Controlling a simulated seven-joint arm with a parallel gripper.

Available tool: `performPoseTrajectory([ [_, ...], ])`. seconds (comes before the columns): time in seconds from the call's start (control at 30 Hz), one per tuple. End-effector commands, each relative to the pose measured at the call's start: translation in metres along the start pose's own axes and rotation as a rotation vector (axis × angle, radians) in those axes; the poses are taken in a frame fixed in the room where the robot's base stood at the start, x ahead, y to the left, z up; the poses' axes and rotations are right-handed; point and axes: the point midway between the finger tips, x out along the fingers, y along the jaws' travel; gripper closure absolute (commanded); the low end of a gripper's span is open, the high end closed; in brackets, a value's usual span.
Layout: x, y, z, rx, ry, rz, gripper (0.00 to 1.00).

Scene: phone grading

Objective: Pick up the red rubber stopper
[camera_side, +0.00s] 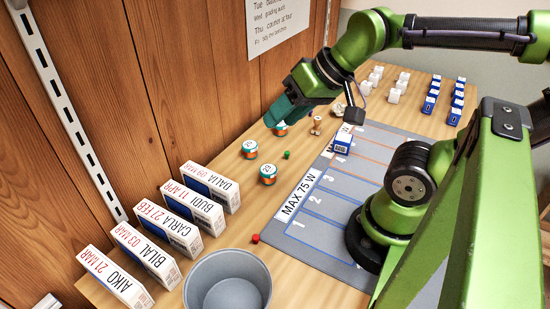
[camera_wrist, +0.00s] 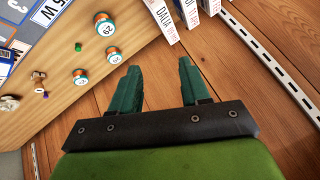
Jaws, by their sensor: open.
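The red rubber stopper (camera_side: 255,238) is a small red piece on the wooden table in the side view. It lies just behind the grey bucket's rim, left of the grey mat. I cannot make it out in the wrist view. My gripper (camera_side: 279,113) is above the far part of the table by the wooden wall, well away from the stopper. In the wrist view my gripper (camera_wrist: 159,66) has its two green fingers apart, with nothing between them.
A grey bucket (camera_side: 228,285) stands at the front. Several name-labelled boxes (camera_side: 143,257) line the left. Numbered jars (camera_side: 268,174) and a green stopper (camera_side: 286,155) lie mid-table. A grey mat (camera_side: 325,258) is at right, with a blue-white block (camera_side: 342,144) on it. Bare wood surrounds the red stopper.

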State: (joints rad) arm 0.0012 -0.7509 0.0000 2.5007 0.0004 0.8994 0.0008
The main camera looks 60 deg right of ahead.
Motion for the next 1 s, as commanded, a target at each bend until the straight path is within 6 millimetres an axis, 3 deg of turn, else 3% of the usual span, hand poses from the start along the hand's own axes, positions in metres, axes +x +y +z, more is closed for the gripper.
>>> performPoseTrajectory([
  [0.17,0.006,-0.006,0.006,-0.027,-0.034,-0.009,0.54],
  [0.37,0.04,-0.041,0.032,-0.083,-0.265,0.028,0.54],
  [0.5,0.066,-0.067,0.061,0.086,-0.434,0.202,0.54],
  [0.6,0.075,-0.076,0.074,0.247,-0.462,0.346,0.54],
  [0.8,0.076,-0.078,0.072,0.549,-0.4,0.513,0.54],
  [1.0,0.08,-0.073,0.076,0.658,-0.376,0.554,0.54],
])
